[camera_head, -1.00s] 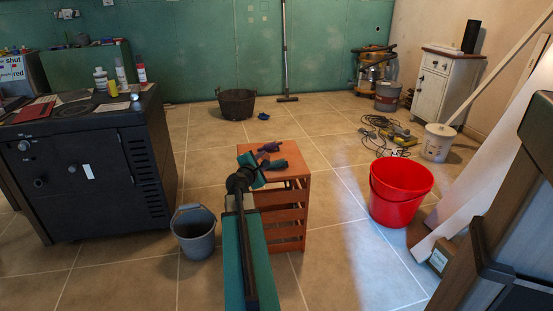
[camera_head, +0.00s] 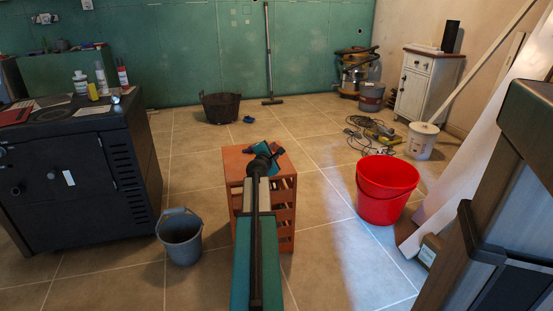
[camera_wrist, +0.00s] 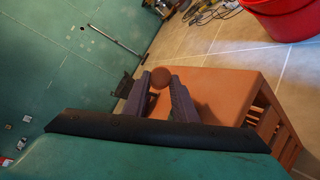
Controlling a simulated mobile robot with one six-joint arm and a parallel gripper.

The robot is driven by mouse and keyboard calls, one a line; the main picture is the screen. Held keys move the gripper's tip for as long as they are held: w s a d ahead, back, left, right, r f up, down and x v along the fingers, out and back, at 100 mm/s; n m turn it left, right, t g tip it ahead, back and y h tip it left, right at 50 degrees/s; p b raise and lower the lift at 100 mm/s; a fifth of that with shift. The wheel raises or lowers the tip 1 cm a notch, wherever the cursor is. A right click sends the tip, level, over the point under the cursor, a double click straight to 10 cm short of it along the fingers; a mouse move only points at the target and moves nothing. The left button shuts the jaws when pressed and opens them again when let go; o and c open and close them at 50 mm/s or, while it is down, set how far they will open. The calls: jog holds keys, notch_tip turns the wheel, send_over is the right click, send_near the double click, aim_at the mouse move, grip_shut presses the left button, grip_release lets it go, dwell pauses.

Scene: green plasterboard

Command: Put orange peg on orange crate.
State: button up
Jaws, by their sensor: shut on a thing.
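The orange crate (camera_head: 235,167) stands on the floor ahead, a slatted box with a flat top. It also shows in the wrist view (camera_wrist: 220,93), on the right beyond the fingers. My gripper (camera_head: 254,150) is over the crate top in the head view, partly hidden behind my own arm. In the wrist view my gripper (camera_wrist: 158,90) is shut on the orange peg (camera_wrist: 160,78), whose round, brownish-orange end shows between the two fingers. The rest of the peg is hidden. I cannot tell whether the peg touches the crate top.
A grey bucket (camera_head: 181,238) stands left of the crate and a red bucket (camera_head: 386,190) to its right. A black stove (camera_head: 85,165) is at the left. A dark basket (camera_head: 228,108) stands beyond. Tools and cable (camera_head: 372,132) lie farther right. Floor between is clear.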

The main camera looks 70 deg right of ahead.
jog(key=shift+d, duration=0.2)
jog(key=shift+s+d, duration=0.15)
jog(key=shift+d, duration=0.1)
jog(key=shift+s+d+f+b, duration=0.1)
jog(key=shift+d+f+b, duration=0.05)
jog(key=shift+f+b, duration=0.4)
jog(key=shift+s+d+f+b, duration=0.1)
jog(key=shift+f+b, duration=0.3)
jog(key=shift+f, duration=0.2)
jog(key=shift+f+b, duration=0.4)
jog(key=shift+f, duration=0.25)
jog(key=shift+f, duration=0.1)
jog(key=o, duration=1)
jog(key=shift+p+v, duration=1.35)
jog(key=shift+v, duration=4.65)
